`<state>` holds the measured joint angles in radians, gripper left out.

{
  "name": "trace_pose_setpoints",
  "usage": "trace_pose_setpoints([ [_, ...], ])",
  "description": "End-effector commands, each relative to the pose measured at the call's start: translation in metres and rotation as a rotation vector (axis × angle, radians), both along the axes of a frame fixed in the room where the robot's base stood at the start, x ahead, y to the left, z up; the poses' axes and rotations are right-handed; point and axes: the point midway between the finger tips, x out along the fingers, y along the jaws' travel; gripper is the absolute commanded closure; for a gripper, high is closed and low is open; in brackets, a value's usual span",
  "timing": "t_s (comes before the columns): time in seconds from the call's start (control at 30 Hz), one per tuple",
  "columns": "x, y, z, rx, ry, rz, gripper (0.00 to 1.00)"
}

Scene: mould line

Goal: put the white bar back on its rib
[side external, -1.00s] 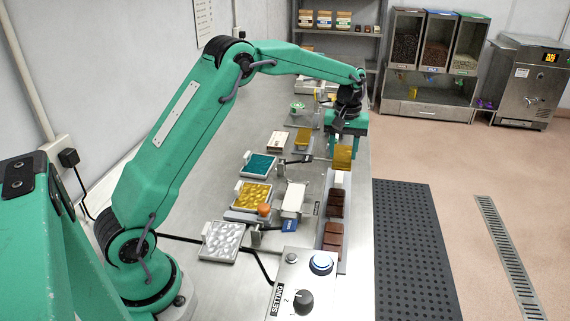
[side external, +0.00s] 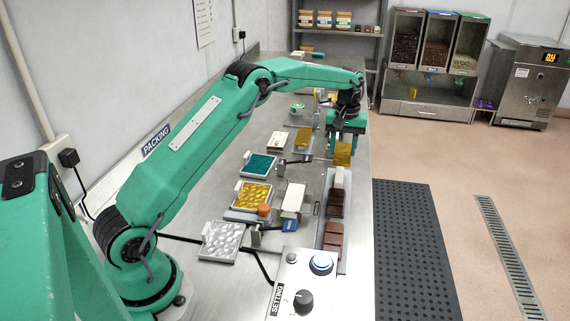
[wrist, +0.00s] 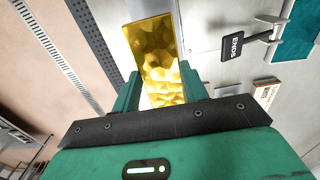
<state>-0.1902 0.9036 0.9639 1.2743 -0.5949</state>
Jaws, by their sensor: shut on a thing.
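The white bar (side external: 338,178) sits at the far end of the grey ribbed rack (side external: 331,268), behind several brown bars, in the side view. I cannot tell how it sits on its rib, and gold hides its top edge. My gripper (side external: 346,138) is beyond and above it, apart from it. It is shut on a gold bar (side external: 343,155), which hangs below the jaws. The white bar is not clear there.
Brown bars (side external: 335,203) stand in the rack. Left of it are a yellow mould (side external: 251,195), a teal mould (side external: 258,165), a white mould (side external: 221,240) and a pale block (side external: 293,197). A control box (side external: 318,292) with a dial stands in front.

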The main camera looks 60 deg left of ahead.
Motion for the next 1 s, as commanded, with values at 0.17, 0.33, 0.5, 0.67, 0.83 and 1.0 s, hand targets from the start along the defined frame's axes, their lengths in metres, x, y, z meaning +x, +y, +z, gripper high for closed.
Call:
trace_pose_setpoints([
  [0.17, 0.000, 0.000, -0.008, -0.001, 0.001, 0.000, 0.83],
  [0.33, 0.000, 0.000, -0.019, 0.000, 0.001, 0.000, 0.83],
  [0.5, 0.000, 0.000, -0.031, 0.000, 0.001, 0.000, 0.83],
  [0.67, 0.000, 0.000, -0.042, 0.000, 0.000, 0.000, 0.83],
  [0.83, 0.000, 0.000, -0.051, 0.000, 0.000, 0.000, 0.83],
  [1.0, 0.000, 0.000, -0.058, 0.000, 0.000, 0.000, 0.83],
])
